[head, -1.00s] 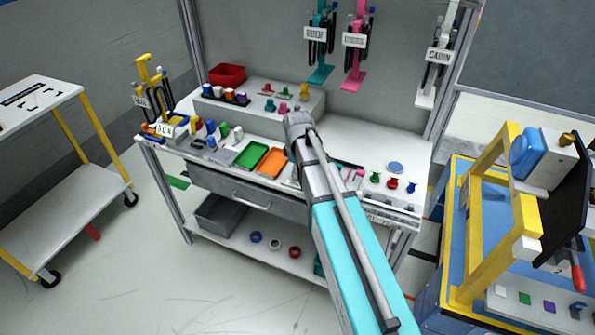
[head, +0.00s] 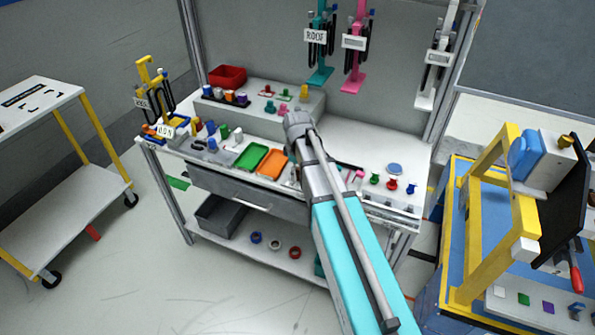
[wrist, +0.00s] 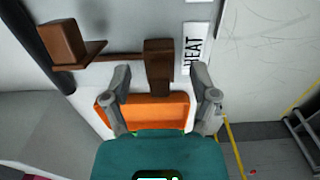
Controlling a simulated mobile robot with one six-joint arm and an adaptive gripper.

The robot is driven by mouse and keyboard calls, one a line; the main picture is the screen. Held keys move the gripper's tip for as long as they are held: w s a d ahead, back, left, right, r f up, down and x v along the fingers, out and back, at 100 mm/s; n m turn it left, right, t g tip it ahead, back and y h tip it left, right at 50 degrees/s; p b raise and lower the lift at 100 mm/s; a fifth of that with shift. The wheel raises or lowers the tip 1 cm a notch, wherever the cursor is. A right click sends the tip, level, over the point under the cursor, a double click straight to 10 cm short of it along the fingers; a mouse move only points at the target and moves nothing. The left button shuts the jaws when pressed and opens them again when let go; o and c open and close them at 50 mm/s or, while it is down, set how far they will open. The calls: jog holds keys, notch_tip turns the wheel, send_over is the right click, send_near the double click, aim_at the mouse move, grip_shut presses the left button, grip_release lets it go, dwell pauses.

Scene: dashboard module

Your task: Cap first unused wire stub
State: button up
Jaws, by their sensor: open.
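In the wrist view my gripper (wrist: 162,85) is open, with one finger on each side of a brown upright block (wrist: 158,62). I cannot tell whether the fingers touch it. The block joins a brown bar that leads left to a second brown block (wrist: 64,43). In the head view my arm hides the gripper and part of the bench. Small green (head: 375,179), red (head: 392,184) and blue (head: 411,188) pieces stand right of my arm.
On the bench are a green tray (head: 251,155), the orange tray (head: 273,162) and several small coloured parts. A yellow frame (head: 480,245) stands at right. A white cart (head: 70,200) stands at left, with clear floor between.

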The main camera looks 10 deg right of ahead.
jog(key=shift+r+p, duration=0.35)
jog(key=shift+r, duration=0.2)
jog(key=shift+f+b, duration=1.05)
jog(key=shift+f, duration=0.05)
notch_tip(320, 180, up, 8)
jog(key=p, duration=0.8)
jog(key=shift+r, duration=0.25)
